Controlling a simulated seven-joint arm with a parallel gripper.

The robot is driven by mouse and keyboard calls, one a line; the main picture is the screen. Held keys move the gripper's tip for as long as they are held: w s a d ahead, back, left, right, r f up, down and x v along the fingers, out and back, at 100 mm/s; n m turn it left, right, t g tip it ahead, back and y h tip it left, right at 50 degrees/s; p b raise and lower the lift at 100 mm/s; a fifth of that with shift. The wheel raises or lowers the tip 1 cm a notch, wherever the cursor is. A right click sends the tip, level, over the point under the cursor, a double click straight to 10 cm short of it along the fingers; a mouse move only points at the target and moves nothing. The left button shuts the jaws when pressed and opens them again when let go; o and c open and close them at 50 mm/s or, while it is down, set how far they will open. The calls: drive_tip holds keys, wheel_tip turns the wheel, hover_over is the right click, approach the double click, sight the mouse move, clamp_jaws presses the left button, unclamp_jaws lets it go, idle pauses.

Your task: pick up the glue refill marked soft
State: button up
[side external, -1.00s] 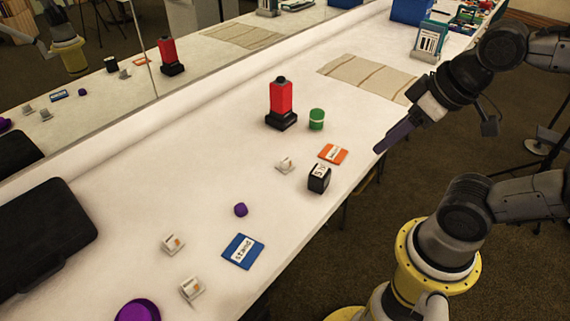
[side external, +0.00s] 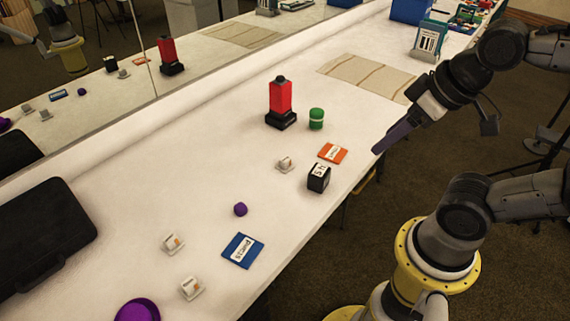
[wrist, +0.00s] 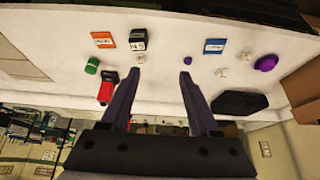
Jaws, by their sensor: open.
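Three small white pieces with labels lie on the white table; the print is too small to read, so I cannot tell which is marked soft. One white piece (side external: 285,164) is near the black box, and it also shows in the wrist view (wrist: 142,59). A second white piece (side external: 172,243) and a third white piece (side external: 190,288) lie nearer the front, left of the blue card. My gripper (side external: 376,150) is at the table's right edge, above it, apart from all the pieces. Its purple fingers (wrist: 161,73) are spread and empty in the wrist view.
A black box (side external: 318,179), orange card (side external: 333,153), green jar (side external: 317,119) and red bottle-like object (side external: 281,103) stand around the nearest piece. A purple ball (side external: 240,209), blue card (side external: 243,251) and black case (side external: 40,238) are further forward. A mirror runs along the back.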

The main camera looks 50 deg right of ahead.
drive_tip(key=w+d+r+m+h, duration=0.15)
drive_tip(key=w+r+m, duration=0.25)
drive_tip(key=m, duration=0.5)
drive_tip(key=m+g+h, duration=0.3)
drive_tip(key=m+g, duration=0.3)
drive_tip(key=m, duration=0.4)
hover_over(285, 159)
drive_tip(key=a, duration=0.2)
wheel_tip(285, 159, down, 25)
drive_tip(key=shift+a+f, duration=0.1)
drive_tip(key=shift+f, duration=0.1)
drive_tip(key=shift+x, duration=3)
drive_tip(key=shift+w+a+f, duration=0.1)
drive_tip(key=shift+a, duration=0.1)
